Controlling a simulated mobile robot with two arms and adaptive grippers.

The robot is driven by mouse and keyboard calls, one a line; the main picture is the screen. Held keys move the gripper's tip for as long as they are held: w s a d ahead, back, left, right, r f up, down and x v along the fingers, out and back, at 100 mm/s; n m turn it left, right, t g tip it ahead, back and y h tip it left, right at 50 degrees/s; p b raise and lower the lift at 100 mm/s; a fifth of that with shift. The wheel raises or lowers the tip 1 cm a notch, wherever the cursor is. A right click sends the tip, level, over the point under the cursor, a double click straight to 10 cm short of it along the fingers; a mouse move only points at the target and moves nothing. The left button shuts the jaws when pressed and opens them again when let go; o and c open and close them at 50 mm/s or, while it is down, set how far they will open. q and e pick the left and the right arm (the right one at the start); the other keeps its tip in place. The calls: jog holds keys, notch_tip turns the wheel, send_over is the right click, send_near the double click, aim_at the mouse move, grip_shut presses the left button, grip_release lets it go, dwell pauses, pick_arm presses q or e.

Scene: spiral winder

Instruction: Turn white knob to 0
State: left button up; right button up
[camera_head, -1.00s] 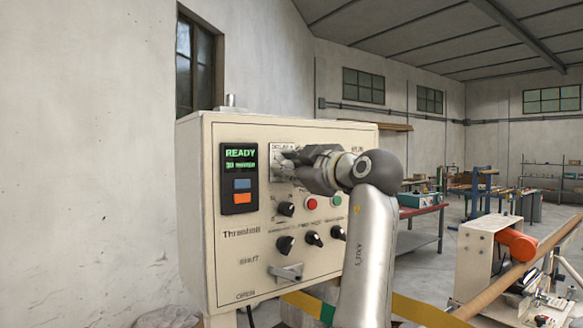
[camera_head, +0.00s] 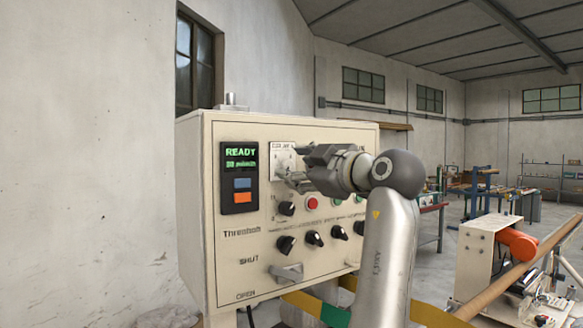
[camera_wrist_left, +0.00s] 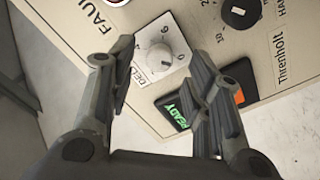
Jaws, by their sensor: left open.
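The white knob (camera_wrist_left: 158,57) sits on a pale numbered dial plate. In the wrist view I cannot clearly tell which number it points to. In the head view the dial plate (camera_head: 282,158) shows at the top of the control panel, partly behind my left gripper (camera_head: 288,167). In the wrist view my left gripper (camera_wrist_left: 160,66) is open and empty. Its fingers are apart on either side of the knob in the picture, nearer the camera, with no contact visible. My right gripper is not in view.
The cream control box (camera_head: 215,290) carries a green READY display (camera_head: 240,153), a red button (camera_head: 313,202), several black knobs and a metal SHUT/OPEN lever (camera_head: 287,272). A winding machine (camera_head: 480,260) stands at the right. A plain wall is at the left.

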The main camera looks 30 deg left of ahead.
pick_arm(q)
jog(key=v, duration=0.8)
jog(key=shift+d, duration=0.25)
jog(key=shift+s, duration=0.15)
jog(key=shift+f, duration=0.1)
